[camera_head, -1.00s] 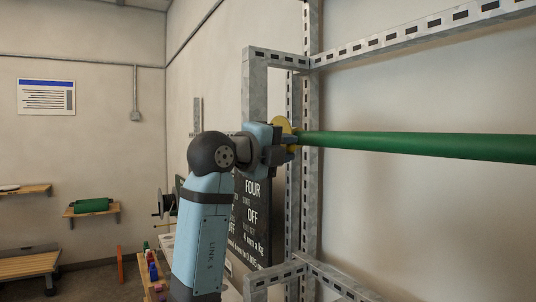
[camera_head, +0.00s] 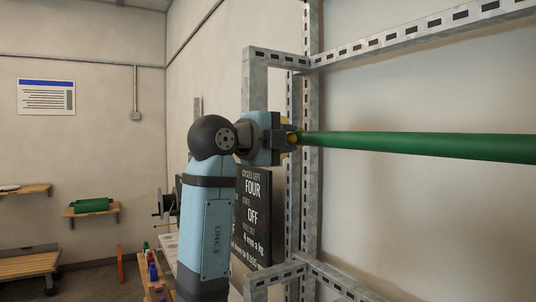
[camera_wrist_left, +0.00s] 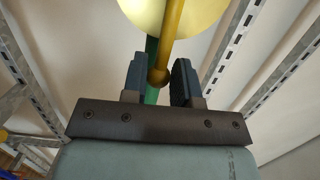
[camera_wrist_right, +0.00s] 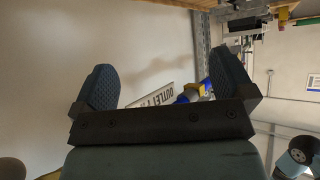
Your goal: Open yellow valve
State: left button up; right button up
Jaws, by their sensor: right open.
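The yellow valve shows in the left wrist view as a pale yellow disc (camera_wrist_left: 195,12) with a darker yellow bar (camera_wrist_left: 171,40) ending in a round knob. My left gripper (camera_wrist_left: 160,68) has its fingers close together on both sides of this knob.
A grey slotted metal frame (camera_head: 310,200) stands around the left gripper. A dark sign (camera_head: 253,215) hangs below it. The right wrist view shows a white lettered plate (camera_wrist_right: 158,97) and a blue and yellow fitting (camera_wrist_right: 194,91) beyond the gripper.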

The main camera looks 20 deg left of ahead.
pick_arm(q)
jog(key=o, duration=1.3)
jog(key=v, duration=0.4)
jog(key=a+v, duration=0.1)
jog(key=v, duration=0.4)
jog(key=w+a+v, duration=0.1)
jog(key=v, duration=0.3)
jog(key=shift+s+a, duration=0.25)
jog(key=shift+a, duration=0.1)
